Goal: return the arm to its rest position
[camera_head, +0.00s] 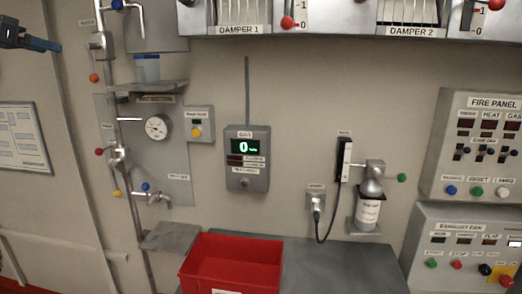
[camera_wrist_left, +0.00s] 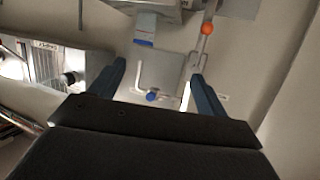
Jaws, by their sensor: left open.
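My left gripper (camera_head: 42,43) is at the upper left edge of the head view, a dark body with blue fingers, left of the vertical pipe and apart from it. In the left wrist view its two blue fingers (camera_wrist_left: 157,80) stand well apart with nothing held between them. Behind them show a container with a blue band (camera_wrist_left: 145,30), an orange ball (camera_wrist_left: 207,28) and a blue knob (camera_wrist_left: 152,95), all apart from the fingers. My right gripper is in neither view.
A vertical pipe (camera_head: 131,205) with valves runs beside a round gauge (camera_head: 157,128). A red bin (camera_head: 232,265) stands on the grey bench (camera_head: 345,265).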

